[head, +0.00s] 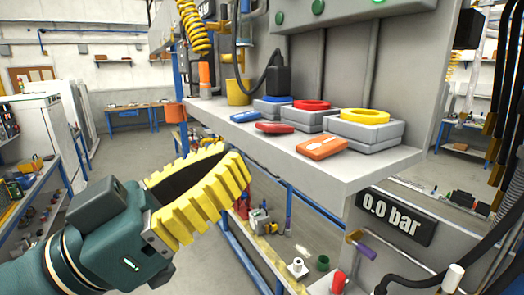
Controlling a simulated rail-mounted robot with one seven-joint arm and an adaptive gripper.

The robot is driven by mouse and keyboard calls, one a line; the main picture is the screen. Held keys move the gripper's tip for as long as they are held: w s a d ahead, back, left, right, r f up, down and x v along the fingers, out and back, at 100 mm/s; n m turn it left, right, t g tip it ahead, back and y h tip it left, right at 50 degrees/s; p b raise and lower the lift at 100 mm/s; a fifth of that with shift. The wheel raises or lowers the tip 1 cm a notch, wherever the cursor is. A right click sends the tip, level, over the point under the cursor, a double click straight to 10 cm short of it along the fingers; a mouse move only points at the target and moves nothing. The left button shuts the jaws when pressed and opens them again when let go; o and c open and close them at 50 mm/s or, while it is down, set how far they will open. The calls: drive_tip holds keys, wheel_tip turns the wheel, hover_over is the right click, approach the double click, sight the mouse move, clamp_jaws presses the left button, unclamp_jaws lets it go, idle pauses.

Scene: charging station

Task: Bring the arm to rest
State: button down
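My gripper (236,156) is at the left of the head view, with a dark teal body and two yellow ribbed fingers pointing right and away. It is in free air in front of and left of the grey shelf (352,177). A dark area lies between the fingers, and they come close together towards the tips. The angle does not show whether the tips meet. I see nothing held between them. The gripper stands apart from the shelf and the things on it.
On the shelf are an orange device (323,146), a red device (274,128) and grey bases with blue, red (312,105) and yellow (364,116) rings. A "0.0 bar" display (396,216) is below. Black hoses hang at right. Open floor (135,150) lies behind the gripper.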

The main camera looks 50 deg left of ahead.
drive_tip(key=shift+s, duration=0.2)
idle(0.5)
drive_tip(key=w+d+f+m+g+h, duration=0.25)
drive_tip(key=w+d+h, duration=0.2)
drive_tip(key=d, duration=0.55)
drive_tip(key=w+d+f+m+g+h, duration=0.1)
drive_tip(key=w+d+f+m+h, duration=0.2)
drive_tip(key=w+d, duration=0.5)
drive_tip(key=s+d+f+y, duration=0.1)
drive_tip(key=d+f, duration=0.3)
drive_tip(key=d, duration=0.6)
drive_tip(key=s+d+f, duration=0.1)
drive_tip(key=d+f, duration=0.2)
drive_tip(key=d, duration=0.7)
drive_tip(key=s+a+r+n+t+y, duration=0.1)
drive_tip(key=s+a+n+t+y, duration=0.15)
drive_tip(key=a+n+y, duration=0.45)
wheel_tip(320, 180, up, 15)
drive_tip(key=w+y+p, duration=0.1)
drive_tip(key=p, duration=1.3)
drive_tip(key=shift+w+m+t+p, duration=0.15)
drive_tip(key=shift+m+t+p, duration=0.2)
drive_tip(key=shift+t, duration=0.05)
